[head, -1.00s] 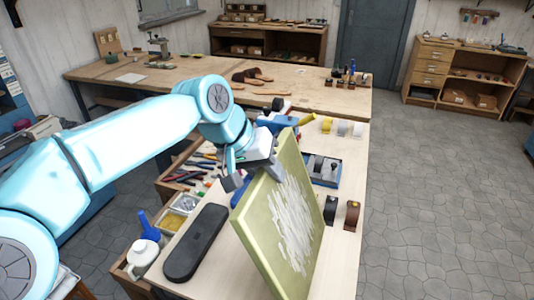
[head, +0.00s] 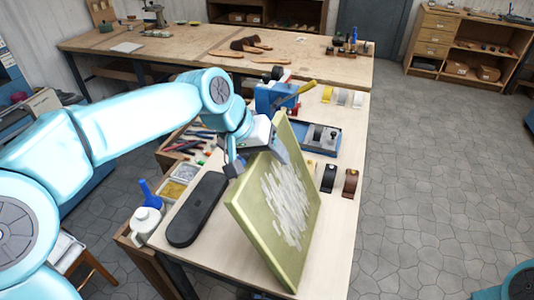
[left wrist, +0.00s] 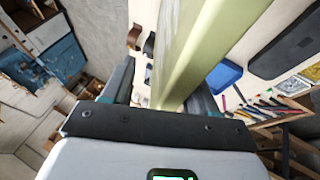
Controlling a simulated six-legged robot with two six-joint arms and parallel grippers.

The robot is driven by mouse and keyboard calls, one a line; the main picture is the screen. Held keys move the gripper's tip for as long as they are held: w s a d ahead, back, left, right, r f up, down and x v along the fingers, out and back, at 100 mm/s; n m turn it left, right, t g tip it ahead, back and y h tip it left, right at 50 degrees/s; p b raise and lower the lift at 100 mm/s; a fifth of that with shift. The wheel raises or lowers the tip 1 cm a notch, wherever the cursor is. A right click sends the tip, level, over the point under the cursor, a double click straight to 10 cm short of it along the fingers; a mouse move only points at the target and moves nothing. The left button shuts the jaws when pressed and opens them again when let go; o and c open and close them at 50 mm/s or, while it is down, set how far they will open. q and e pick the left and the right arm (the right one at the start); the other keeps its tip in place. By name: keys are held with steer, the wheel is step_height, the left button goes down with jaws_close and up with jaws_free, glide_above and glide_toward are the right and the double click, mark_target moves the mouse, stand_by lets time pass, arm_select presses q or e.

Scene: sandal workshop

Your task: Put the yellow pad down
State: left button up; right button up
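The yellow pad (head: 255,215) is a square, pale yellow-green slab with rough white streaks on its face. It stands steeply tilted over the workbench (head: 335,235) in the head view. My left gripper (head: 252,160) is shut on its upper left edge. In the left wrist view, the pad (left wrist: 205,45) runs away from between the two fingers (left wrist: 165,95) of my left gripper. I cannot tell whether its lower edge touches the bench.
A black case (head: 197,210) lies left of the pad. A blue tray (head: 322,138), a blue vise (head: 275,97), and black and brown rolls (head: 350,183) lie behind and to its right. A white bottle (head: 145,222) stands at the left edge. The front right bench is clear.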

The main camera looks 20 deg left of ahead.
arm_select(q)
steer(key=shift+s+d, duration=0.1)
steer(key=shift+s, duration=0.05)
steer(key=shift+r, duration=0.1)
steer(key=shift+a+r, duration=0.2)
steer(key=v, duration=1.1)
steer(key=shift+r, duration=0.3)
steer(key=shift+s+a, duration=0.1)
steer(key=shift+s, duration=0.05)
